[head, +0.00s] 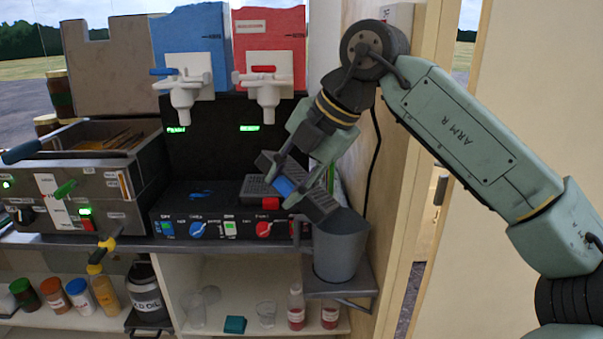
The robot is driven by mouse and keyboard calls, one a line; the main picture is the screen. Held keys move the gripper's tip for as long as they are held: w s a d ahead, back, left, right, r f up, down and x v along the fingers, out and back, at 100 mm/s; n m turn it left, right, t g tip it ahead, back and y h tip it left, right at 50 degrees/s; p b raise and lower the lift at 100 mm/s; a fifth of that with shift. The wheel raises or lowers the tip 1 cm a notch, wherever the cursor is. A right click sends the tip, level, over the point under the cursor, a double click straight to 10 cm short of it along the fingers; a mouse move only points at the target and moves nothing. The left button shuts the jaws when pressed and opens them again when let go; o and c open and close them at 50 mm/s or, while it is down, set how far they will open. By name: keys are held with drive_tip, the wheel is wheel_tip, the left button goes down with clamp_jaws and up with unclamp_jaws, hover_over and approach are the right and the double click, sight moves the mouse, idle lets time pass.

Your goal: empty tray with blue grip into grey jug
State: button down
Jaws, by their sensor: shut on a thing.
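My gripper (283,180) is shut on the blue grip (284,187) of a dark slatted tray (320,206). The tray reaches right and down from the grip, over the mouth of the grey jug (338,253). It looks tilted toward the jug, but whether it touches the rim I cannot tell. The jug stands upright on a small grey side shelf (350,286). The inside of the jug is hidden, and I see no clear stream of liquid. My gripper's fingers partly hide the grip and the near end of the tray.
A drinks machine with a blue tank (190,40) and a red tank (270,35) stands behind. A grille with a red grip (270,204) sits in its base, close left of my gripper. A wooden wall (390,190) is close right of the jug. Bottles and cups fill the shelf below.

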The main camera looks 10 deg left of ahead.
drive_tip(key=shift+s+a+f+n+t+h, duration=0.25)
drive_tip(key=shift+a+f+t+h, duration=0.35)
drive_tip(key=shift+h, duration=0.6)
drive_tip(key=shift+s+a+f+n+t+h, duration=0.15)
drive_tip(key=shift+s+a+f+t+h, duration=0.25)
drive_tip(key=shift+a+f+h, duration=0.55)
drive_tip(key=shift+s+a+f+n+t+h, duration=0.25)
drive_tip(key=shift+f+t+h, duration=0.25)
drive_tip(key=shift+h, duration=0.95)
